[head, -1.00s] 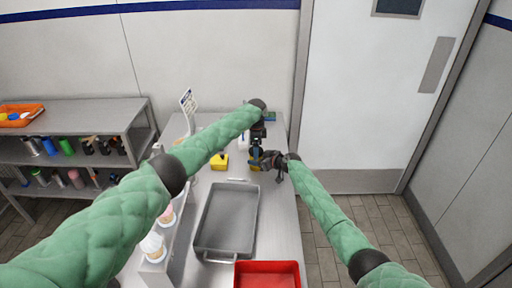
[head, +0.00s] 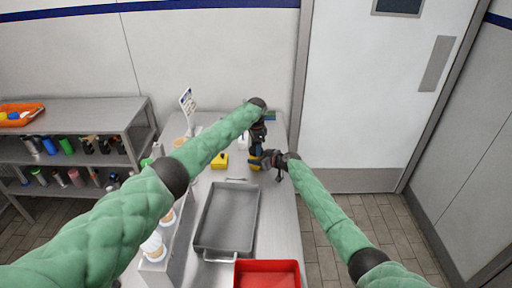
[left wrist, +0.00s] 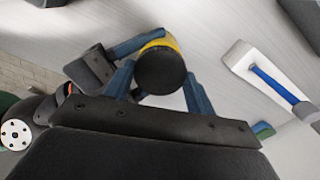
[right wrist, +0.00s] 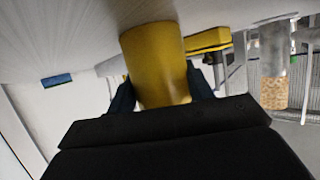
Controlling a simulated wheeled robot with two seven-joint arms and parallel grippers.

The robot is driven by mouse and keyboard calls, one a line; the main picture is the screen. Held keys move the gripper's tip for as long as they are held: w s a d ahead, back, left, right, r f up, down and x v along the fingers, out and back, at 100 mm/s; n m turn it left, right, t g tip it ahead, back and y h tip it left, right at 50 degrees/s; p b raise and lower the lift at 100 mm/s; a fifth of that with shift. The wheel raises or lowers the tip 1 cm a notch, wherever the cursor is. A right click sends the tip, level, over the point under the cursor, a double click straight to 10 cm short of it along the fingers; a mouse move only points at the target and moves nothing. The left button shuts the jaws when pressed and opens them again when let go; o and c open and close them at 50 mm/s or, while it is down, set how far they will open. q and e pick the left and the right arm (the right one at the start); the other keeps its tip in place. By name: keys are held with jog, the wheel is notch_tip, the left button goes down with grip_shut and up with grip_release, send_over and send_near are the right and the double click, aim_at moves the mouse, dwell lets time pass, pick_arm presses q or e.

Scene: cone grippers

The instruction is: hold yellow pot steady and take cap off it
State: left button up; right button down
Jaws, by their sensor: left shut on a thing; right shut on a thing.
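The yellow pot (head: 254,166) stands near the far end of the metal table, largely hidden by my grippers in the head view. In the right wrist view the pot (right wrist: 158,62) is between the two fingers of my right gripper (right wrist: 160,92), which is shut on its side. In the left wrist view the black cap (left wrist: 160,72) sits at the top of the pot, with a yellow rim (left wrist: 166,42) showing behind it. My left gripper (head: 257,143) comes from above and is shut on the cap, one blue finger on each side. The right gripper's finger shows beside the pot there.
A yellow block-like box (head: 220,161) stands left of the pot. A grey tray (head: 205,240) and a red bin (head: 267,264) lie nearer on the table. A cone holder (head: 153,268) lines the left edge. A white and blue object (left wrist: 245,62) lies near the pot.

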pick_arm(q)
jog(key=shift+s+f, duration=0.1)
jog(key=shift+f, duration=0.05)
pick_arm(e)
jog(key=shift+d+f, duration=0.1)
jog(key=shift+f, duration=0.3)
pick_arm(q)
jog(key=o, duration=1.1)
pick_arm(e)
jog(key=shift+s, duration=0.1)
pick_arm(q)
jog(key=shift+r, duration=0.2)
jog(key=shift+r, duration=2.2)
jog(key=shift+c, duration=0.5)
notch_tip(320, 180, up, 3)
jog(key=m, duration=0.3)
jog(key=shift+f, duration=3.85)
jog(key=shift+c, duration=0.4)
